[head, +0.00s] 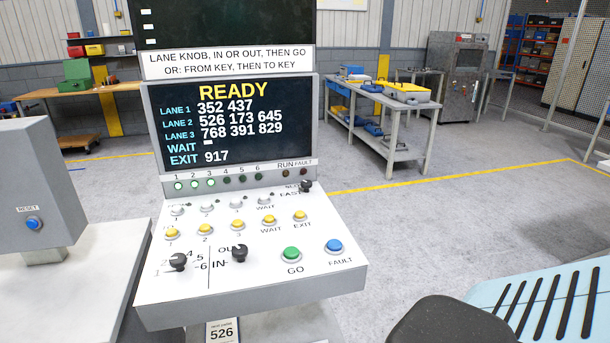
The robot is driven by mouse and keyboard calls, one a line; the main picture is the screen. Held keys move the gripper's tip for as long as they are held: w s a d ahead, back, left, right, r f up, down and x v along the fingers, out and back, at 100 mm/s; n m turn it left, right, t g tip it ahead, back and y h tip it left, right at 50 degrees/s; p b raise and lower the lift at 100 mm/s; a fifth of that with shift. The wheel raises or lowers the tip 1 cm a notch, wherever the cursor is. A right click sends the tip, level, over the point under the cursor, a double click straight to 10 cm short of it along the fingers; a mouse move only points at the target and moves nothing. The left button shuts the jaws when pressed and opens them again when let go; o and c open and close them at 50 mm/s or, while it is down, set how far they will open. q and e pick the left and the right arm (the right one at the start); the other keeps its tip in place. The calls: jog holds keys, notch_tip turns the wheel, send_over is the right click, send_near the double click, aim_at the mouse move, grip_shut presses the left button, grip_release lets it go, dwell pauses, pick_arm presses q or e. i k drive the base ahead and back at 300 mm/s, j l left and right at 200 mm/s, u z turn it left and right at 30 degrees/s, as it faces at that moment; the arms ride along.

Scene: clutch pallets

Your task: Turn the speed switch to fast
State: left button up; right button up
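The speed switch (306,186) is a small black knob at the upper right of the white control panel (325,275). The labels SLOW and FAST are just to its left. SLOW is partly hard to read, and the knob is too small to tell which label it points to. Neither of my grippers shows in the head view, and nothing is touching the switch.
Below the switch are yellow buttons, a green GO button (291,254), a blue FAULT button (334,246) and two larger black knobs (239,253). The screen (228,125) behind reads READY. A grey box with a RESET button (33,223) stands left.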

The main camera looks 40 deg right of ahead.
aim_at(305, 185)
jog(key=l+u, duration=0.15)
jog(key=l, duration=0.8)
jog(key=k+l+u, duration=0.15)
jog(key=l, duration=2.05)
jog(key=k+l, duration=0.15)
jog(key=l, duration=1.15)
